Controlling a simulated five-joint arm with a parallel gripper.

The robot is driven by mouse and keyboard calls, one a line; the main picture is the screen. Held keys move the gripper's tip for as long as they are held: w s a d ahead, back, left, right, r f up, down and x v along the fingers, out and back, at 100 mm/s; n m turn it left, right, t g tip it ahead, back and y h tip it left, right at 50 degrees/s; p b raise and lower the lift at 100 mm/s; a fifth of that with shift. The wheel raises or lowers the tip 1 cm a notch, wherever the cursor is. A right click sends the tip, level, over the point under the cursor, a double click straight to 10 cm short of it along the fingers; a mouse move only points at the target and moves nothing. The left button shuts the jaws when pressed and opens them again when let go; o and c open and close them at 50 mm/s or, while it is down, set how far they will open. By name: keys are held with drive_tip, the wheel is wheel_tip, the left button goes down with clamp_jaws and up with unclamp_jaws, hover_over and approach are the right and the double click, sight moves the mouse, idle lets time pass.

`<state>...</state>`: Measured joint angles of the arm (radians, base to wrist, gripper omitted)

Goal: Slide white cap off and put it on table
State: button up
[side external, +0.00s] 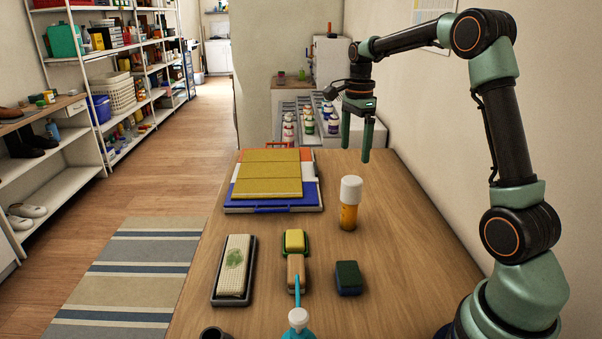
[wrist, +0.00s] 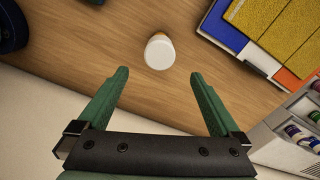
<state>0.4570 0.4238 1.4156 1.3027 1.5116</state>
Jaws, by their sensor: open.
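The white cap (side external: 351,189) sits on top of an upright orange bottle (side external: 348,216) on the wooden table. The wrist view shows the cap (wrist: 160,53) from above, with a sliver of the bottle's orange at its edge. My gripper (side external: 356,156) is open and empty, pointing down, above and behind the cap in the side external view. In the wrist view my gripper's fingertips (wrist: 159,73) are spread apart, and the cap lies just beyond them, roughly centred between them. Nothing touches the cap except the bottle.
Stacked yellow, white and blue panels (side external: 232,201) lie left of the bottle. A dark tray with a pale pad (side external: 236,262), a yellow sponge (side external: 295,239), a brown block (side external: 296,270) and a green-blue sponge (side external: 348,275) are nearer. The table (side external: 410,245) is clear right of the bottle.

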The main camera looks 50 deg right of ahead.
sight(352, 179)
wheel_tip(352, 179, down, 12)
drive_tip(key=shift+r, duration=0.25)
idle(0.3)
drive_tip(key=c, duration=1.3)
drive_tip(key=shift+c, duration=0.2)
drive_tip(key=shift+r, duration=0.75)
drive_tip(key=shift+r, duration=2.6)
